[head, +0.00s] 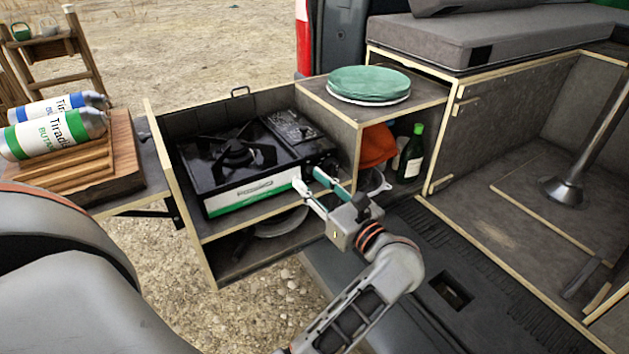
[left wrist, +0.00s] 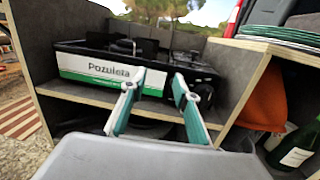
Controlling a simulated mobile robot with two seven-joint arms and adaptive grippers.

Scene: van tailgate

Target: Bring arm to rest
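My left gripper (head: 311,181) is in front of the right front corner of a black camping stove (head: 240,155). In the left wrist view its two green-and-white fingers (left wrist: 158,77) stand apart with nothing between them. The stove, with a white and green front reading "Pozuleta" (left wrist: 98,70), sits on the upper shelf of a pull-out kitchen box (head: 228,222). I cannot tell whether a fingertip touches the stove's front. My right gripper is in neither view.
Green plates (head: 369,84) are stacked on the box's right top. An orange cloth (head: 377,146) and a green bottle (head: 412,153) stand in the compartment below. Gas canisters (head: 52,135) lie on a wooden board at left. The van floor (head: 520,215) is at right.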

